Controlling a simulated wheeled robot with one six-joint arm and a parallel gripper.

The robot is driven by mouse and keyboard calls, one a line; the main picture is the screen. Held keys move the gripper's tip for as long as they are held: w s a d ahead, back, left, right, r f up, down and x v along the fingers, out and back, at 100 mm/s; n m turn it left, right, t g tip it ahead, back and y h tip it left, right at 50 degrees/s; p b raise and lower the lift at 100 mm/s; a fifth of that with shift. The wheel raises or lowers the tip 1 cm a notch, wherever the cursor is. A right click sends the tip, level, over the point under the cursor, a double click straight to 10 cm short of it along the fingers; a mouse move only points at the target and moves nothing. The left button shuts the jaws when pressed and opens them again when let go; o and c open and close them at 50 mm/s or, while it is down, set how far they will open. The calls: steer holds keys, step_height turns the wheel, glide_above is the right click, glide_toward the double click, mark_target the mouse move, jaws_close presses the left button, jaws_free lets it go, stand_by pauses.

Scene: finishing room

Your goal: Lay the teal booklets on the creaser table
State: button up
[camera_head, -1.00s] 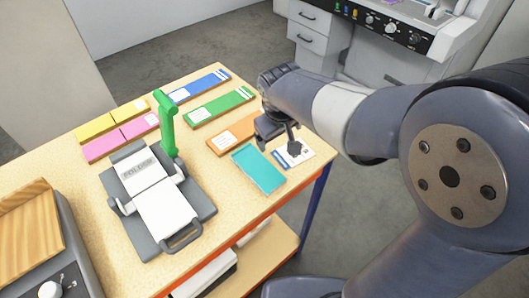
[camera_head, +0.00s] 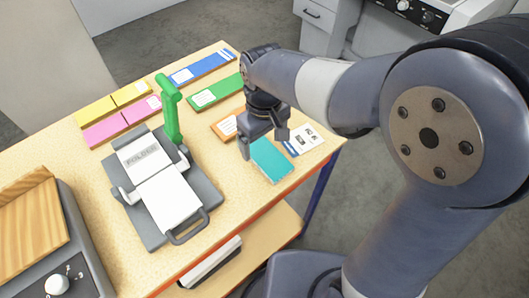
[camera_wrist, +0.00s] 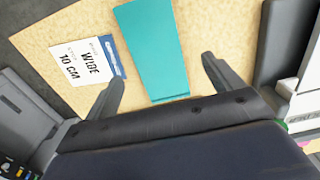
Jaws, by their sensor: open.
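One teal booklet (camera_head: 272,160) lies flat on the pale wood-topped table (camera_head: 240,220), near its right edge. In the wrist view the teal booklet (camera_wrist: 153,45) shows as a long flat strip between my fingers. My gripper (camera_head: 264,143) is open and empty, pointing down over the booklet and hiding its far end. The wrist view shows the fingertips of my gripper (camera_wrist: 163,70) on either side of the strip. Whether they touch it cannot be told. No label in view names a creaser table.
A grey folder device (camera_head: 160,190) with a green lever (camera_head: 172,110) stands left of the booklet. A white card (camera_head: 304,139) reading "WIDE 10 CM" lies right beside it. Orange, green (camera_head: 213,93), blue (camera_head: 203,67), yellow and pink (camera_head: 120,123) pieces lie behind. A grey machine with knobs (camera_head: 418,14) stands beyond.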

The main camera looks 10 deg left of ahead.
mark_target(264, 153)
step_height(264, 153, down, 4)
steer(key=shift+w+f, duration=0.15)
steer(key=shift+c, duration=0.2)
steer(key=c, duration=1.2)
